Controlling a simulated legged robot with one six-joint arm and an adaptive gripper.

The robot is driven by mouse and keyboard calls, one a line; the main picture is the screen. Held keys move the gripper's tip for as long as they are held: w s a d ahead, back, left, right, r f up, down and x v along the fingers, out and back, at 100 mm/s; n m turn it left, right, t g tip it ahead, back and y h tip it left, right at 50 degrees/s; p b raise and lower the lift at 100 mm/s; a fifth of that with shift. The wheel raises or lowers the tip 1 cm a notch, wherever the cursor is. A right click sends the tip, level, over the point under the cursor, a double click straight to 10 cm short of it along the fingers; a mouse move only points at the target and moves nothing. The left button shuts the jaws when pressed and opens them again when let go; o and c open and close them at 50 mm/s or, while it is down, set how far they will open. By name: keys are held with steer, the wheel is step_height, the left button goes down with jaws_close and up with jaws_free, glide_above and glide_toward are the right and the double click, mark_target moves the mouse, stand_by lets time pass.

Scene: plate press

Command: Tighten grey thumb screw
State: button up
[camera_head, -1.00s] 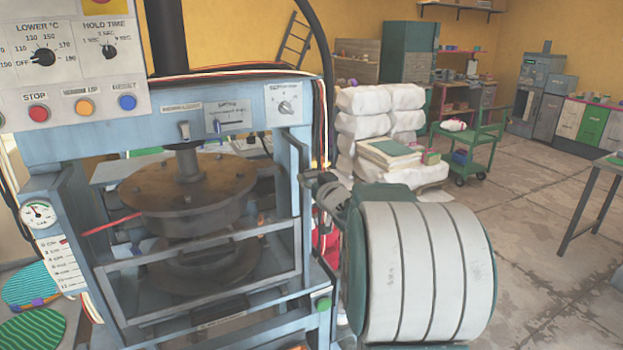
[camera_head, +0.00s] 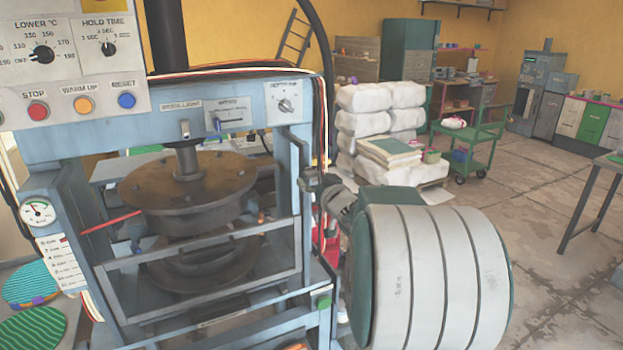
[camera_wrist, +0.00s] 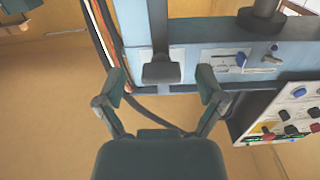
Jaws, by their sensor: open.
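The press carries a small grey screw knob (camera_head: 285,105) on a white plate at the right end of its blue-grey beam, in the head view. In the wrist view, which is turned upside down, my gripper (camera_wrist: 160,80) is open, with its two fingers spread wide. A dark grey block (camera_wrist: 162,73) on a straight bar shows between the fingertips, over the white plate. Both fingers look apart from it. I cannot tell if this block is the screw itself.
The press beam (camera_head: 235,122) and its guard frame (camera_head: 200,258) stand close by. The button panel (camera_head: 70,60) is at upper left. A black hose (camera_head: 322,30) and wires run beside the right post. White sacks (camera_head: 380,110) and a green cart (camera_head: 470,145) stand behind; open floor lies right.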

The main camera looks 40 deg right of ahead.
steer(key=v, duration=1)
stand_by(0.4)
steer(key=s+a+f+g+h, duration=0.1)
steer(key=s+a+f+g, duration=0.15)
steer(key=a+g, duration=0.75)
steer(key=s+a+f+n+g+y, duration=0.1)
steer(key=s+a+f+y, duration=0.1)
steer(key=s+a, duration=0.4)
steer(key=s+a+f+n+y, duration=0.1)
steer(key=s+a+f+y, duration=0.2)
steer(key=s+a, duration=0.4)
steer(key=a+f, duration=0.1)
steer(key=a, duration=0.5)
steer(key=shift+s+a+n+g, duration=0.2)
steer(key=shift+s+n+g, duration=0.1)
steer(key=shift+n+g, duration=0.1)
